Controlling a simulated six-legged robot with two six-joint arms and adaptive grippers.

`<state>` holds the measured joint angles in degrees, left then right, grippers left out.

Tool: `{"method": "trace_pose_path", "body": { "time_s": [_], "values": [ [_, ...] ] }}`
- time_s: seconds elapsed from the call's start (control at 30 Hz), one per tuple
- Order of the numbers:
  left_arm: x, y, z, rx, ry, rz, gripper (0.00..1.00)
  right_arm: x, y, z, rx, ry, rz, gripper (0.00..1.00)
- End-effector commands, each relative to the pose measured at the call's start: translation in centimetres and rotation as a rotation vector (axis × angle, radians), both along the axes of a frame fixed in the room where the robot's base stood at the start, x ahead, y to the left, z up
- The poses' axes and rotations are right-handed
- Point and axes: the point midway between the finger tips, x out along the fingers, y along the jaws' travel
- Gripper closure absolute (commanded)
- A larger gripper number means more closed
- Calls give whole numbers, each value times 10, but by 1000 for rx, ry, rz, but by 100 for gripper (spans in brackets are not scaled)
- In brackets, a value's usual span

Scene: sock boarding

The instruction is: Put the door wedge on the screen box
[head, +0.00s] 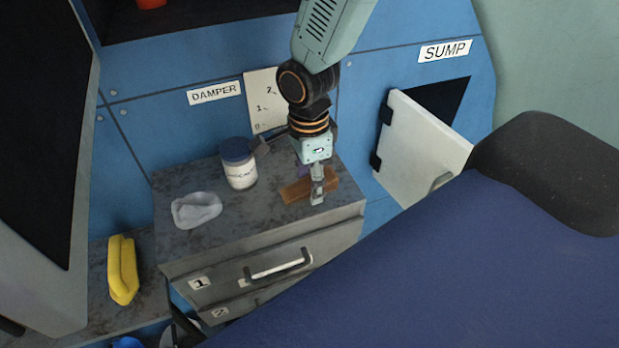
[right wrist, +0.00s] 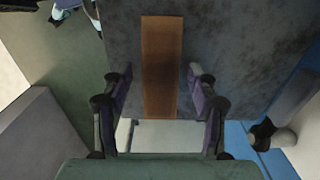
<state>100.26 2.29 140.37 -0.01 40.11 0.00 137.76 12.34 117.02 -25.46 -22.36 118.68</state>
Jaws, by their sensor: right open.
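The door wedge (head: 296,190), a brown wooden block, lies on the mottled grey top of a drawer cabinet. My right gripper (head: 318,190) reaches down from above at the wedge, its fingers partly in front of it. In the right wrist view, the wedge (right wrist: 162,60) lies lengthwise between the two open fingers of my right gripper (right wrist: 160,82), with a gap on each side. I cannot tell how far the fingertips are above the top. A large pale housing with a dark screen (head: 45,120) stands at the left; I cannot tell if it is the screen box. My left gripper is not in view.
A white jar with a blue lid (head: 238,165) and a crumpled grey-white cloth-like thing (head: 196,210) share the cabinet top (head: 230,222). A yellow object (head: 122,270) lies on the lower left surface. The white SUMP door (head: 425,140) stands open at the right.

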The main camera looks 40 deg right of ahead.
Motion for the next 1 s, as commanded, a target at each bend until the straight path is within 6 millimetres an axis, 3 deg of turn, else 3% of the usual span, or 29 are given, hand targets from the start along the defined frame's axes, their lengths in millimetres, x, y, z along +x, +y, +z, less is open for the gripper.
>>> {"method": "trace_pose_path", "body": {
  "time_s": [0.6, 1.0],
  "values": [
    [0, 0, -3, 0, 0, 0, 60, 2, 0, 107, 0, -4, 0, 41],
    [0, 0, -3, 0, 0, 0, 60, 1, 0, 120, 0, -1, 0, 41]
  ]
}}
